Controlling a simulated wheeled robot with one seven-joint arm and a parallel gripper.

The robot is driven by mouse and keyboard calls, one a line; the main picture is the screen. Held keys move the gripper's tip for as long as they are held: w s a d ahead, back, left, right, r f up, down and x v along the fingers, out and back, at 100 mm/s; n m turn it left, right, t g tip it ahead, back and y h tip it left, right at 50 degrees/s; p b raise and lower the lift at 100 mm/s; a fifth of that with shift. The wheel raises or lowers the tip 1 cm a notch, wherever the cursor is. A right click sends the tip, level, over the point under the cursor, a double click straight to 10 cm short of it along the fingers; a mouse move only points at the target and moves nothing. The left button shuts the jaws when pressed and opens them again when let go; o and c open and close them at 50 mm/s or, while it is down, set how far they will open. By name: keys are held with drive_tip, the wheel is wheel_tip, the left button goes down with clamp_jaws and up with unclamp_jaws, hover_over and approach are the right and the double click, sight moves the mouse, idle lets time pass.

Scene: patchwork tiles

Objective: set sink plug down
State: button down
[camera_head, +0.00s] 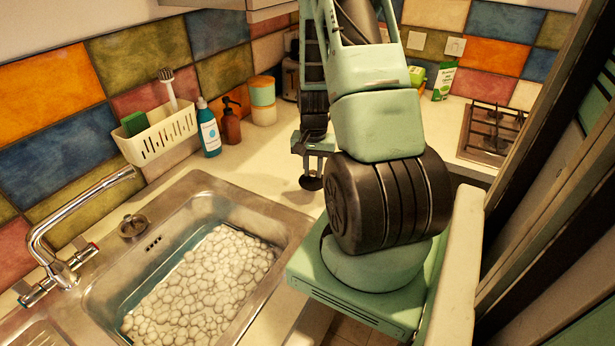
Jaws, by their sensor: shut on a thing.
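My gripper (312,165) hangs pointing down, right of the sink and in front of the back part of the worktop. It is shut on a small dark thing that looks like the sink plug (311,183), which shows just below the fingertips. The plug appears held above the worktop, but I cannot tell how large the gap is. The steel sink (290,232) at the lower left holds water covered with whitish foam. Its drain is hidden under the foam.
A round metal piece (133,226) sits on the sink's back ledge beside the tap (60,255). A cream rack (160,138), blue bottle (208,130), brown dispenser (231,122) and jars (263,100) line the wall. Bare worktop (262,160) lies left of the gripper. A hob (490,132) is far right.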

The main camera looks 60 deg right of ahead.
sight(312, 180)
drive_tip(key=shift+f+p, duration=0.65)
drive_tip(key=shift+f, duration=1.9)
drive_tip(key=shift+f, duration=0.2)
drive_tip(key=c, duration=1.3)
unclamp_jaws()
drive_tip(key=shift+o, duration=0.2)
drive_tip(key=shift+r, duration=0.1)
wheel_tip(312, 180, up, 12)
drive_tip(key=b, duration=0.3)
drive_tip(key=shift+r, duration=0.1)
